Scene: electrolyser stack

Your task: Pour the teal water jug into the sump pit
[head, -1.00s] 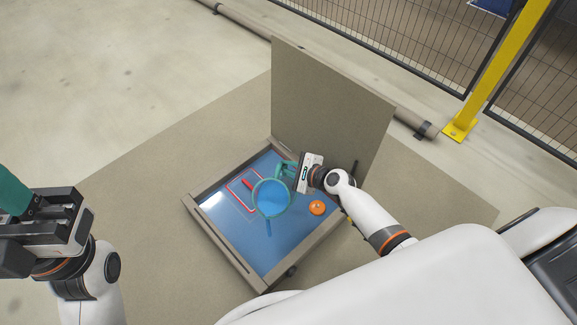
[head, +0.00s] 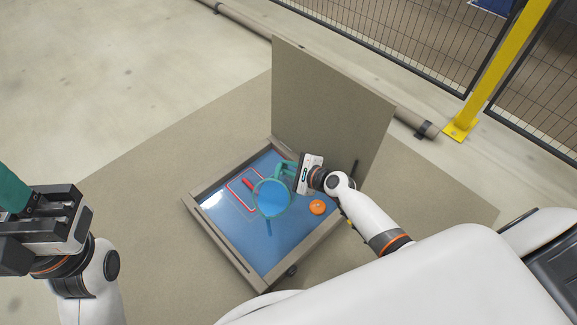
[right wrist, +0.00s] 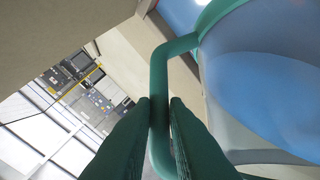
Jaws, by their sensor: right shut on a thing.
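The teal water jug (head: 257,203) is held over the sump pit (head: 223,241), with its round mouth towards the head camera and blue inside it. My right gripper (head: 288,170) is shut on its handle; the right wrist view shows the handle (right wrist: 159,75) between the two teal fingers, and the jug's rim (right wrist: 212,14) at the right. The pit is a square brown frame with a blue, shiny inside. My left gripper (head: 14,192) is far left, away from the pit; its tips are cut off by the picture edge, so its opening is unclear.
A tall flat hatch panel (head: 330,105) stands upright along the pit's back edge. An orange round thing (head: 317,207) and a red-framed item (head: 232,184) show within the pit. A pipe, a yellow post (head: 495,75) and mesh fence lie behind. Floor at the left is clear.

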